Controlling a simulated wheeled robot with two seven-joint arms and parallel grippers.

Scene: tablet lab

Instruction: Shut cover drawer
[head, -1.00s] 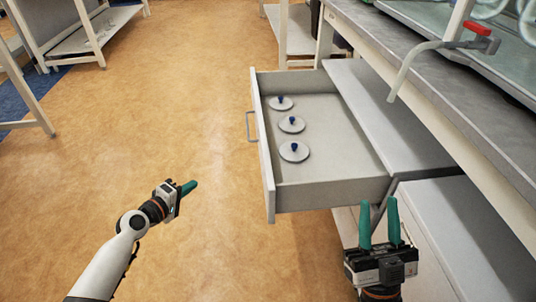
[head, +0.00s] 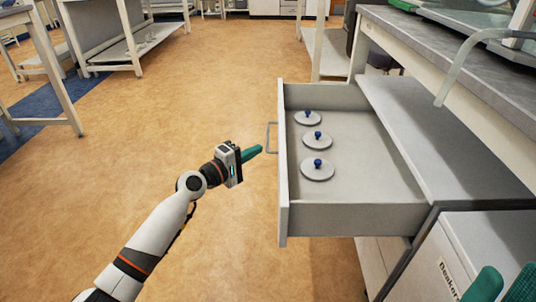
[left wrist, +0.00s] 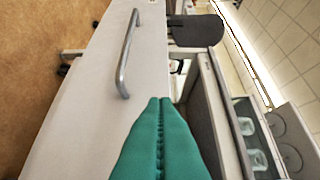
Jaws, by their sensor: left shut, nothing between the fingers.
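The cover drawer (head: 372,217) stands pulled out from the bench cabinet, with several inches of its inside open to view. Three round grey covers with blue knobs (head: 317,169) lie in a row inside it. Its handle (head: 271,137) is on the left-facing front panel, and the handle also shows in the left wrist view (left wrist: 126,55). My left gripper (head: 254,152) is shut and empty, just left of the front panel and close to the handle. In the left wrist view its green fingers (left wrist: 160,135) point along the panel. My right gripper (head: 503,284) is at the bottom right corner, fingertips apart.
The grey bench top (head: 495,85) runs along the right above the drawer. A labelled drawer or cabinet (head: 485,240) sits in front of it at lower right. The floor (head: 130,150) to the left is clear, with white tables (head: 125,40) farther back.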

